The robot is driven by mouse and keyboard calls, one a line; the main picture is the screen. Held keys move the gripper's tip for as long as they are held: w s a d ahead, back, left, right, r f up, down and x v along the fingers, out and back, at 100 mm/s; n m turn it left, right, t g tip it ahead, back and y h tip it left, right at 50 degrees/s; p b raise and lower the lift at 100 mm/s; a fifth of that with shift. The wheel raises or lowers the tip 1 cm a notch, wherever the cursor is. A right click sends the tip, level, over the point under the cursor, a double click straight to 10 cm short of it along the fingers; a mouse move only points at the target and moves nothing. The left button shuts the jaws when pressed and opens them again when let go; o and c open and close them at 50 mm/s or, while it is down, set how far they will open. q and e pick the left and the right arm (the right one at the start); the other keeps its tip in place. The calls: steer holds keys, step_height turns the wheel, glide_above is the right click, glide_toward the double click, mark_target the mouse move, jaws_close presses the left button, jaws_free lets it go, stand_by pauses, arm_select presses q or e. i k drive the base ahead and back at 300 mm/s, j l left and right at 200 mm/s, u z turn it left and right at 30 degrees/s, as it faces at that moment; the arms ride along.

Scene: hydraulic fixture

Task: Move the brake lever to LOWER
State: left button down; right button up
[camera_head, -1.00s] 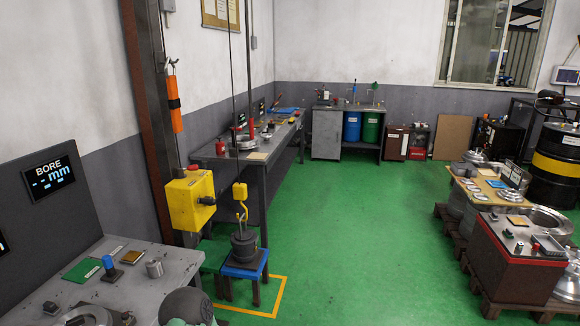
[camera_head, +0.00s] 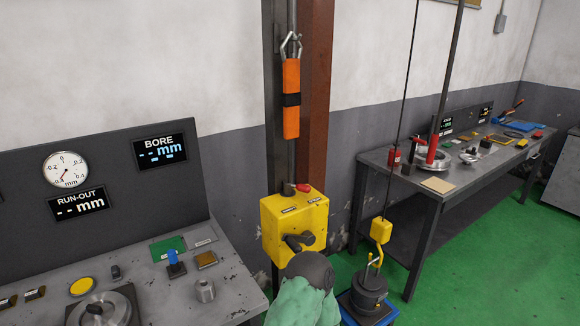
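The yellow brake box (camera_head: 268,226) is fixed to the column near the middle of the view. A black lever (camera_head: 299,241) sits on its front face, and a red knob (camera_head: 303,188) shows at its top. Two small labels on the box are too small to read. A green and dark grey part of my arm (camera_head: 305,292) stands just below the box and overlaps its lower edge. Neither gripper's fingers are in view. To the right, a yellow hook (camera_head: 380,231) on a cable is at a dark cylindrical load (camera_head: 369,290) on a blue stool (camera_head: 386,316).
A grey bench (camera_head: 160,296) with gauges and displays stands at left. An orange handle (camera_head: 291,98) hangs above the box by the brown column (camera_head: 315,120). A long workbench (camera_head: 436,192) with tools runs along the right wall. Green floor (camera_head: 480,260) is open at right.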

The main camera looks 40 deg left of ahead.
mark_target(288, 187)
steer(key=i+l+u, duration=0.3)
steer(key=i+u, duration=0.15)
steer(key=i+l+u, duration=0.45)
steer(key=k, duration=0.05)
